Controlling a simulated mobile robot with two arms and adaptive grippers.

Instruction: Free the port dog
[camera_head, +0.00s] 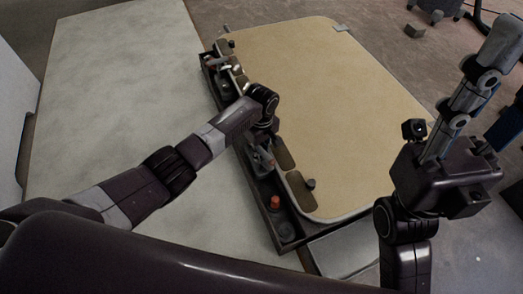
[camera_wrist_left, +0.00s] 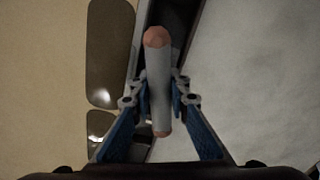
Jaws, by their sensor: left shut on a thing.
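My left gripper (camera_head: 266,148) is over the dark rail along the left edge of a tan hatch panel (camera_head: 330,110). In the left wrist view, its blue-padded fingers (camera_wrist_left: 160,108) are shut on a grey round handle (camera_wrist_left: 158,85) with a dull orange end, taken to be the port dog. The handle stands between the fingers above the dark rail. My gripper hides most of it in the head view. My right gripper (camera_head: 488,105) is at the right, apart from the hatch. Its fingers look spread, and one runs past the picture's edge.
The dark rail (camera_head: 262,215) also carries an orange-red knob (camera_head: 275,202) near its front end and pale handles (camera_head: 238,68) towards the back. A pale flat surface (camera_head: 120,90) at left is clear.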

